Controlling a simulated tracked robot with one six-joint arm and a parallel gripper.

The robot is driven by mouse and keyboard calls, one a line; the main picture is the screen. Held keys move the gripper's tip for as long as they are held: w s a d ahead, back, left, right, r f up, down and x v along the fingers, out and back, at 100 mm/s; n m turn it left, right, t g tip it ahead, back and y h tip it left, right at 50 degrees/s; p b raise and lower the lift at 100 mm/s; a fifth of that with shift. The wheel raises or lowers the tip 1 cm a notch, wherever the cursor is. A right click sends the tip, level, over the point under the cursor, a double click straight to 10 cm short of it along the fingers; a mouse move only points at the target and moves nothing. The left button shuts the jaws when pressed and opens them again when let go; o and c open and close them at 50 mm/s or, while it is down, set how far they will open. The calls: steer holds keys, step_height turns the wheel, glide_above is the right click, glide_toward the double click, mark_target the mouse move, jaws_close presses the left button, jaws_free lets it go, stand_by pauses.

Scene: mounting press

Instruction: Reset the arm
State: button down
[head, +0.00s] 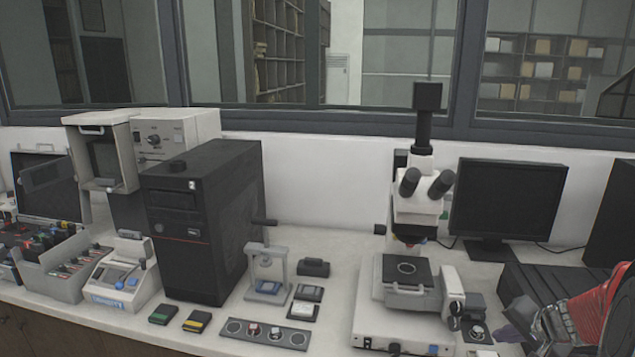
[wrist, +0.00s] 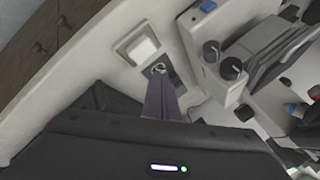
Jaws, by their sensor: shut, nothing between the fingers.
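My gripper (head: 512,318) is at the lower right in the head view, over the bench just right of the microscope's base. In the wrist view my gripper (wrist: 160,88) points at the bench with its grey fingers together and nothing between them. The small grey mounting press (head: 267,272) stands in the middle of the bench, far to the left of my gripper. Its side lever with a dark knob (head: 270,222) sticks out near the top. A blue-and-white piece (head: 268,287) lies on the press base.
The microscope (head: 405,285) stands close left of my gripper; its knobs (wrist: 230,68) show in the wrist view. A small dark plate with a ring (head: 476,332) lies near my fingertips. A monitor (head: 508,198) stands behind. A sample strip (head: 266,334) lies before the press.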

steer(key=s+a+r+n, duration=0.3)
steer(key=s+a, duration=0.3)
steer(key=a, duration=0.5)
steer(key=s+a+r+n+g, duration=0.1)
steer(key=s+a+r+n, duration=0.3)
steer(key=s+a, duration=0.3)
steer(key=s+a+r+n+g, duration=0.1)
steer(key=s+a+r+n, duration=0.3)
steer(key=a, duration=1)
steer(key=s, duration=0.3)
steer(key=shift+a+n, duration=0.3)
steer(key=shift+a, duration=0.05)
steer(key=shift+d, duration=0.15)
